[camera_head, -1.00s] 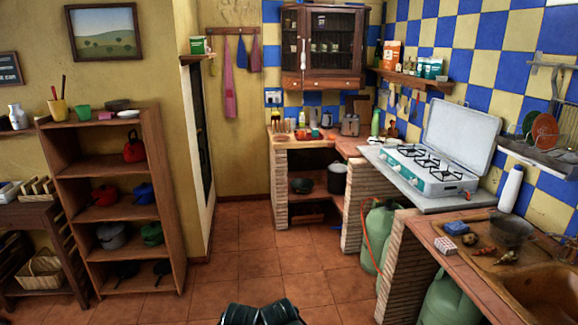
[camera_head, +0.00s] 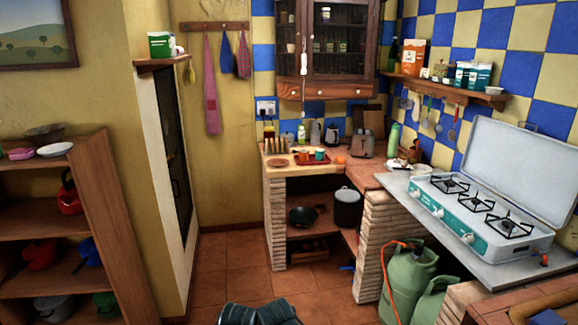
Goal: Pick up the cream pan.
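I cannot pick out a cream pan for certain. A small pale vessel (camera_head: 421,170) stands on the counter just left of the stove, too small to identify. A dark round pan (camera_head: 302,215) and a grey pot (camera_head: 346,206) sit on the shelf under the corner counter. Red pots (camera_head: 40,253) and a blue pot (camera_head: 90,252) are on the left shelf unit. Neither of my grippers shows in the view.
Tiled floor (camera_head: 233,262) is open ahead. The brick corner counter (camera_head: 278,222) stands beyond it. A gas stove (camera_head: 470,212) stands on the right counter, with green gas bottles (camera_head: 408,278) below. The wooden shelf unit (camera_head: 118,235) is on the left.

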